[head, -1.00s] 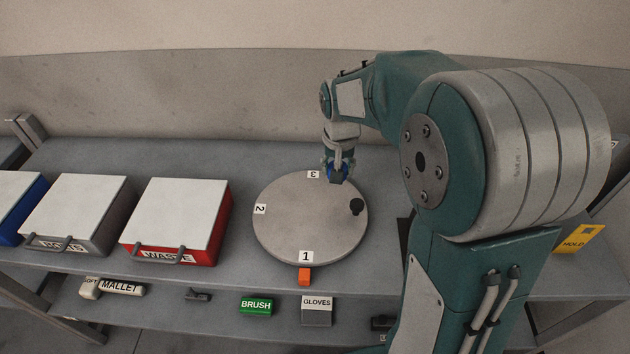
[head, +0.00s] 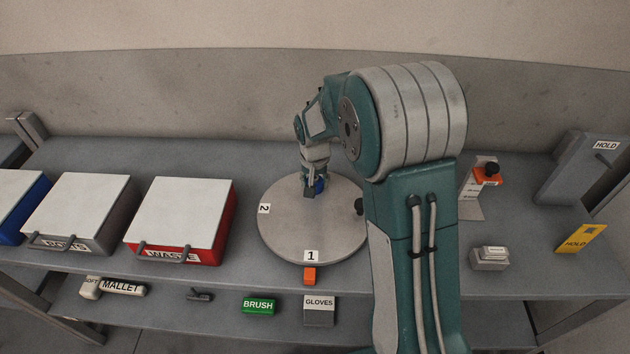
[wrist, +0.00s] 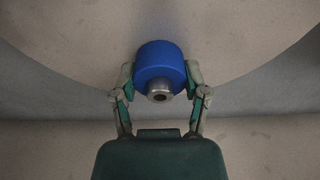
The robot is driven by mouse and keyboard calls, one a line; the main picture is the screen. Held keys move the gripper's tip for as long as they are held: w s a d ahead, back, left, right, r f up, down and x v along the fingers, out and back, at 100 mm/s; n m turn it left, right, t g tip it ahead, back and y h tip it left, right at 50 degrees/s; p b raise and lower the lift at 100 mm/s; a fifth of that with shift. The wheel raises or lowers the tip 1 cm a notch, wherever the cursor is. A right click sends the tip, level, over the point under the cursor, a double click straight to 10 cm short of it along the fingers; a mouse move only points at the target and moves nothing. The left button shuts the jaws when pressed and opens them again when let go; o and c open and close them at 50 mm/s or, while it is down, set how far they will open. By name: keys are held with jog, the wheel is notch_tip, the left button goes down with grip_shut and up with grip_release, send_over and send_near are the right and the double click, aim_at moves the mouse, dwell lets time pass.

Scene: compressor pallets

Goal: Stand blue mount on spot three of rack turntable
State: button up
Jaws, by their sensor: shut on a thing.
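The blue mount (wrist: 159,62) is a short blue cylinder with a metal stub, held between the fingers of my gripper (wrist: 160,84) in the wrist view. In the head view my gripper (head: 312,188) is over the back part of the round grey turntable (head: 300,232), with a bit of the blue mount (head: 320,186) showing. Whether the mount touches the disc I cannot tell. Labels 1 (head: 311,256) and 2 (head: 264,208) show on the turntable; label 3 is hidden behind my gripper. A black knob (head: 359,206) is at the disc's right, partly behind my arm.
A red-sided waste box (head: 215,225) and a grey box (head: 118,215) stand left of the turntable. An orange block (head: 309,275) is at its front edge.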

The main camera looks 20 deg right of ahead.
jog(key=shift+f, duration=0.1)
jog(key=o, duration=0.9)
jog(key=shift+o, duration=1.2)
jog(key=shift+d, duration=0.25)
